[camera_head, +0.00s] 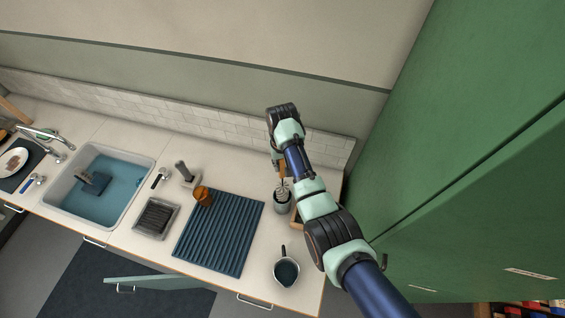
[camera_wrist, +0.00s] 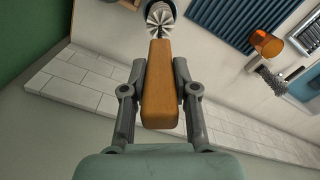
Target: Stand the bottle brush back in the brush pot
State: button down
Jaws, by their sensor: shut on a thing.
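The bottle brush has a wooden handle (camera_wrist: 160,85) and pale radial bristles (camera_wrist: 159,18). My gripper (camera_wrist: 158,75) is shut on the handle, with one finger on each side. In the head view my gripper (camera_head: 278,162) is partly hidden by my arm, and the bristles (camera_head: 283,188) point down at the mouth of the brush pot. The brush pot (camera_head: 283,207) is a grey-green cup standing on the counter near its right end; its rim also shows in the wrist view (camera_wrist: 170,5). I cannot tell whether the bristles are inside the rim or just above it.
A wooden box (camera_head: 296,219) stands close right of the pot, partly behind my arm. A saucepan (camera_head: 286,272) is in front. The tiled wall (camera_head: 225,125) is behind; a green cabinet (camera_head: 470,130) is right.

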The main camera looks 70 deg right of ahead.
notch_tip(320, 180, down, 3)
jog(key=b, duration=0.2)
jog(key=shift+f+b, duration=0.15)
jog(key=shift+b, duration=0.2)
jog(key=b, duration=0.4)
send_over(282, 186)
jog(key=shift+d+f, duration=0.2)
jog(key=shift+f, duration=3.45)
jog(key=c, duration=0.8)
grip_release()
jog(key=shift+r, duration=0.1)
jog(key=shift+r+p, duration=3.8)
jog(key=shift+r, duration=0.15)
jog(key=shift+w, duration=0.1)
